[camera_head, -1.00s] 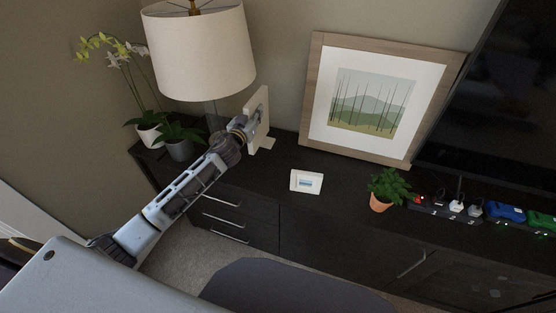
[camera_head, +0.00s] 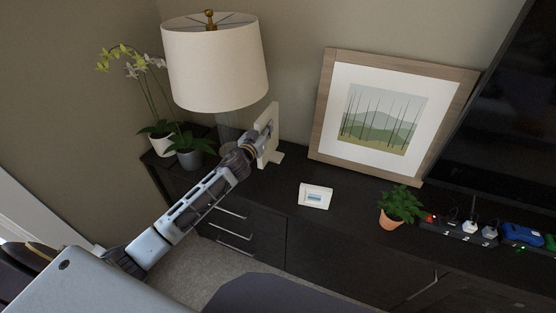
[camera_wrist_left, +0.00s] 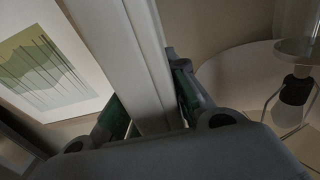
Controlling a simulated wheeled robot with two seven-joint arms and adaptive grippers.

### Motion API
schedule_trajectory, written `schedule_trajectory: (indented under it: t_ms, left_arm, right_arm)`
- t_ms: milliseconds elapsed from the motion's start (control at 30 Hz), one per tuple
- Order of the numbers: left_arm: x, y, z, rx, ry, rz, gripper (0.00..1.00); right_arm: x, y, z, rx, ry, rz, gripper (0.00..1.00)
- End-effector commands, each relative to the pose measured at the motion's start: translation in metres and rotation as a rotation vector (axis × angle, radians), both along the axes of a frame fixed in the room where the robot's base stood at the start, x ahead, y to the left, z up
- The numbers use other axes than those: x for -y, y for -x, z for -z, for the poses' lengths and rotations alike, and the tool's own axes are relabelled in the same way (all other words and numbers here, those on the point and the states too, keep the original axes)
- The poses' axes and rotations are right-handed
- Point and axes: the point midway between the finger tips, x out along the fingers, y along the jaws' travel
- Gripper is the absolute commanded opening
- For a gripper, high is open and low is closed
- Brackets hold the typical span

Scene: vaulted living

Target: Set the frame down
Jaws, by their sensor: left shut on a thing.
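A cream picture frame (camera_head: 271,122) stands nearly upright above the dark cabinet top, seen almost edge-on, with a foot at its lower right. I cannot tell whether its bottom touches the cabinet. My left gripper (camera_head: 261,143) is shut on its near side. In the left wrist view, the frame (camera_wrist_left: 112,35) runs down as a pale slab between the two fingers of the left gripper (camera_wrist_left: 150,108). The frame's front picture is hidden in the head view. My right gripper is not in view.
A lamp (camera_head: 214,65) stands close behind and left of the gripper, with potted orchids (camera_head: 160,141) farther left. A large framed picture (camera_head: 331,113) leans on the wall. A small white frame (camera_head: 315,196) and potted plant (camera_head: 393,215) sit on the cabinet (camera_head: 352,196). Dark cabinet top between them is clear.

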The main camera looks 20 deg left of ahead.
Motion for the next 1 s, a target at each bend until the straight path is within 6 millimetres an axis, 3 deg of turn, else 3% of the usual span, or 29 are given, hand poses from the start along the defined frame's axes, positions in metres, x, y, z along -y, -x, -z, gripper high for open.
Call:
schedule_trajectory:
  t_ms: [267, 400, 633, 800, 1000]
  left_arm:
    - [0.000, 0.000, 0.036, 0.000, 0.000, -0.001, 0.00]
    - [0.000, 0.000, 0.050, 0.000, 0.001, 0.000, 0.00]
    - [0.000, 0.000, 0.054, 0.003, -0.001, 0.000, 0.00]
    - [0.000, 0.000, 0.054, 0.003, -0.002, 0.000, 0.00]
    - [0.000, 0.000, 0.062, 0.001, -0.001, -0.001, 0.00]
  right_arm:
    - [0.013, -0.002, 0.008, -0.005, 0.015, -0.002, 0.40]
    - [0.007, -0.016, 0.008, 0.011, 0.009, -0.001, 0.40]
    - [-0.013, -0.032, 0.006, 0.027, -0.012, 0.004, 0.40]
    - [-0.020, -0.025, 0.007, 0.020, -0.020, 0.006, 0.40]
    - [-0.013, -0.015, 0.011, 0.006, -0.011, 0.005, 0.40]
